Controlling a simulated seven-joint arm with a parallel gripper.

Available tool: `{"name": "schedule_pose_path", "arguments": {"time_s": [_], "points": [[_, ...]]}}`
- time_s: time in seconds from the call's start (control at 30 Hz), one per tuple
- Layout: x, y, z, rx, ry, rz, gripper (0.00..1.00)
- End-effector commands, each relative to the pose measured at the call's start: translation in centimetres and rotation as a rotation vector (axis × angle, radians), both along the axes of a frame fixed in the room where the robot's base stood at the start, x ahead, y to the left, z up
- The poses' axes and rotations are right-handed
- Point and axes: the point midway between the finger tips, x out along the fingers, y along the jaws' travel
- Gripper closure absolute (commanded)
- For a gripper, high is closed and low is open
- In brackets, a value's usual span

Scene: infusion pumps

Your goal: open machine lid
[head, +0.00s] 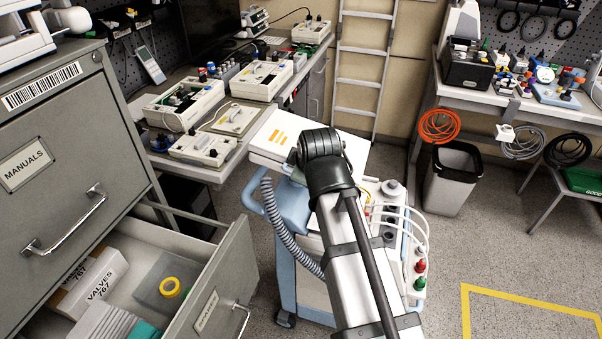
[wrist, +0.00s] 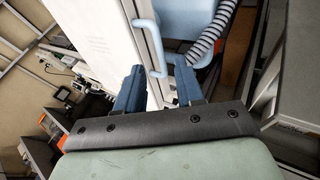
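The machine is a light-blue and white wheeled cart (head: 287,205) in the middle of the head view. Its flat white lid (head: 275,136) has orange marks and lies closed on top, as far as I can tell. My arm crosses in front of the cart and hides part of it; my gripper is hidden in the head view. In the wrist view my gripper (wrist: 158,88) has its two dark-blue fingers apart. A thin light-blue handle (wrist: 151,48) stands along the edge of the white panel (wrist: 108,38), its end between the fingertips. I cannot tell whether they touch.
An open drawer (head: 215,285) of the grey cabinet (head: 75,150) juts out left of the cart. A corrugated hose (head: 285,228) hangs on the cart's side. A workbench with devices (head: 258,80) stands behind, and a bin (head: 452,178) at right.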

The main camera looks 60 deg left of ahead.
Motion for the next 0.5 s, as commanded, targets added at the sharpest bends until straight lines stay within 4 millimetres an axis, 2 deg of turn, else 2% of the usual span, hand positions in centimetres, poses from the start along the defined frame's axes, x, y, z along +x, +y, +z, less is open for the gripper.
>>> {"name": "schedule_pose_path", "arguments": {"time_s": [0.3, 0.5], "points": [[0.6, 2.3, -2.9, -0.001, 0.000, 0.000, 0.63], [0.7, 2.8, -3.6, 0.001, -0.001, 0.000, 0.63]]}}
